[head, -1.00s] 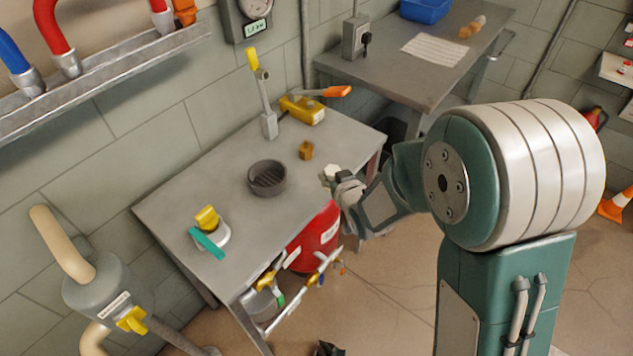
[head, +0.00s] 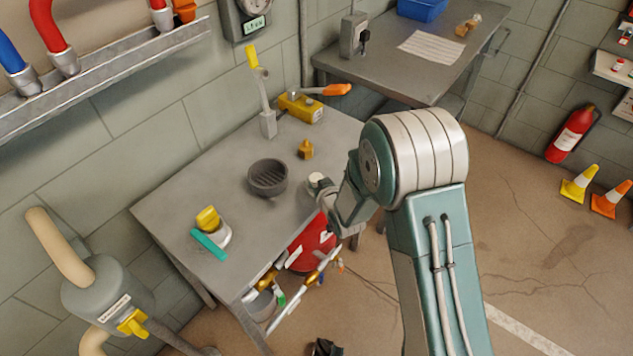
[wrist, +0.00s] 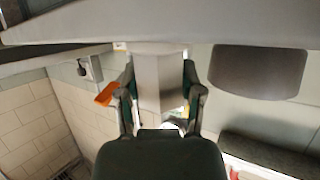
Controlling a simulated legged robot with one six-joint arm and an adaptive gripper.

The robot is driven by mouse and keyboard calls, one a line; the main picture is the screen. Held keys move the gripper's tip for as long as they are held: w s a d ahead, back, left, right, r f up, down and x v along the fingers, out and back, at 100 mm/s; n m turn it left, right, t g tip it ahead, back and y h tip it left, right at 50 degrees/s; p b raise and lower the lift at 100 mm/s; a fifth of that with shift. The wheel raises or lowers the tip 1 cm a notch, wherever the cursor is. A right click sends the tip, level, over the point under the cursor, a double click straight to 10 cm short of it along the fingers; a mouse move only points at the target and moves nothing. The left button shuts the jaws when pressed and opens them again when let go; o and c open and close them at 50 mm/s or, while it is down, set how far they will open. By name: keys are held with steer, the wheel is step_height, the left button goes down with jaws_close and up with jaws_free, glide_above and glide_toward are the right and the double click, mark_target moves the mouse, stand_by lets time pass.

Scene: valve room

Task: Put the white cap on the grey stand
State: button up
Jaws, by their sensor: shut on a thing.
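The white cap (head: 316,180) is at the tip of my gripper (head: 323,190), over the right edge of the near table in the head view. The wrist view seems upside down. There my gripper (wrist: 160,78) is shut on the cap, a pale faceted block (wrist: 160,65) between its two fingers. The grey stand is probably the dark grey round piece with a ribbed top (head: 268,178) on the table, just left of the cap and apart from it. It also shows beside the cap in the wrist view (wrist: 258,72). The cap's height above the table is unclear.
A small brass piece (head: 306,149) stands behind the cap. A yellow block with an orange lever (head: 302,107) and an upright yellow-tipped handle (head: 267,120) stand farther back. The table between is clear.

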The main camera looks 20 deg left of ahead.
steer(key=shift+d, duration=0.25)
steer(key=o, duration=0.9)
steer(key=shift+d, duration=0.2)
steer(key=shift+a, duration=0.15)
steer(key=shift+a, duration=0.1)
